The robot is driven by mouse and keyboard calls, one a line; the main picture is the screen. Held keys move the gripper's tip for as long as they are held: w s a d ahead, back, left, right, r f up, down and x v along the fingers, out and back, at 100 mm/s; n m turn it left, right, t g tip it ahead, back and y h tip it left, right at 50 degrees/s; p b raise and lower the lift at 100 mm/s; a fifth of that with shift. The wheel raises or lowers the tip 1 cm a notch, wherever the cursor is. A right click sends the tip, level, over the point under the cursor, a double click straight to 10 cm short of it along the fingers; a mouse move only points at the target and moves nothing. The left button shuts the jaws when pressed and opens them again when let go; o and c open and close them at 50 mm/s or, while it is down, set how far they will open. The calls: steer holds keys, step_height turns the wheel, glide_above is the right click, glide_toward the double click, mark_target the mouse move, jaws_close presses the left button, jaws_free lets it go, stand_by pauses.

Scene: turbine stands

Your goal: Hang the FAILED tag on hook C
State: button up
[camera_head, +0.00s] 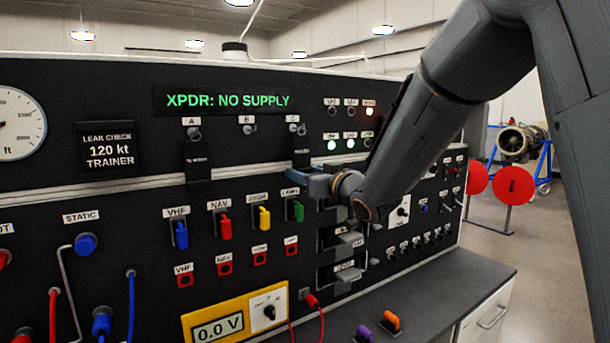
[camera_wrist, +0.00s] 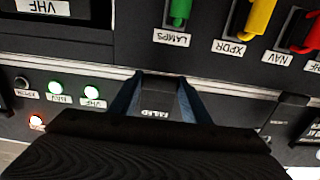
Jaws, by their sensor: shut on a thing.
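The FAILED tag is a dark plate with white lettering, seen upside down in the wrist view (camera_wrist: 157,113) between two blue fingers. My gripper (camera_wrist: 162,82) is shut on it. In the head view my gripper (camera_head: 308,180) is at the panel just below hook C (camera_head: 296,128), and the dark tag (camera_head: 301,150) stands upright above the fingers, right under the hook. I cannot tell whether its hole is around the hook peg or only in front of it.
Hook A (camera_head: 194,133) has another dark tag (camera_head: 197,160) hanging; hook B (camera_head: 249,128) is bare. Coloured switch covers, among them a green one (camera_head: 298,210), stick out below my gripper. Lit lamps (camera_head: 350,143) lie to the right. A grey bench (camera_head: 430,295) runs below.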

steer(key=shift+w+a, duration=0.1)
steer(key=o, duration=1.6)
steer(key=shift+o, duration=0.7)
steer(key=p+v, duration=0.1)
steer(key=v, duration=0.6)
